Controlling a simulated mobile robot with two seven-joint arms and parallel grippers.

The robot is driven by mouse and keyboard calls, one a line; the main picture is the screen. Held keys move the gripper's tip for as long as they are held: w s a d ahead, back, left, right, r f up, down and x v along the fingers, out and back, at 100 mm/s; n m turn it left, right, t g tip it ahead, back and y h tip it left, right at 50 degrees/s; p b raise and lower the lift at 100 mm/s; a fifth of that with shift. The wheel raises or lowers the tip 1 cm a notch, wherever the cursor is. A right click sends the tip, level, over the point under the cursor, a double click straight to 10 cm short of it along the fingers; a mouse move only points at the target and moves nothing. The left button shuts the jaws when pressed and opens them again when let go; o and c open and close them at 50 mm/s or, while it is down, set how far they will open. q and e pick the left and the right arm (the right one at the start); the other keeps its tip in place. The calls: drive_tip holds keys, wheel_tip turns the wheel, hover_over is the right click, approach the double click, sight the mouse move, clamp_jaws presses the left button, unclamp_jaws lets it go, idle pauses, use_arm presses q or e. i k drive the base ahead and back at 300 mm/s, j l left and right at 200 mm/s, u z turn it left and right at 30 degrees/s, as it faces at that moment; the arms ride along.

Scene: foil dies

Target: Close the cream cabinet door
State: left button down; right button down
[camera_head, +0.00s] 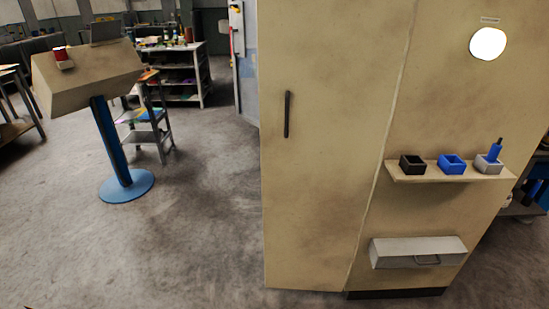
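The cream cabinet door (325,150) is a tall, worn panel in the middle of the head view. A dark upright bar handle (287,114) sits near its left edge. A slanted seam runs between the door and the cream cabinet front (455,90) at the right. The dark plinth (395,293) shows only under that right part, and floor shows under the door. The door seems to stand out from the cabinet, but I cannot tell its exact angle. The cabinet interior is not visible. Neither of my grippers is in view.
A shelf (450,172) with small bins and a grey drawer box (418,251) jut from the cabinet front. A cream console (88,75) on a blue post with a round base (126,186) stands at the left, near a step stool (150,135). Floor between is clear.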

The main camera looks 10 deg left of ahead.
sight(328, 71)
drive_tip(key=i+l+u, duration=0.15)
drive_tip(key=i+l, duration=0.2)
drive_tip(key=i, duration=0.2)
drive_tip(key=i+l+u, duration=0.1)
drive_tip(key=i+l, duration=0.3)
drive_tip(key=i, duration=0.15)
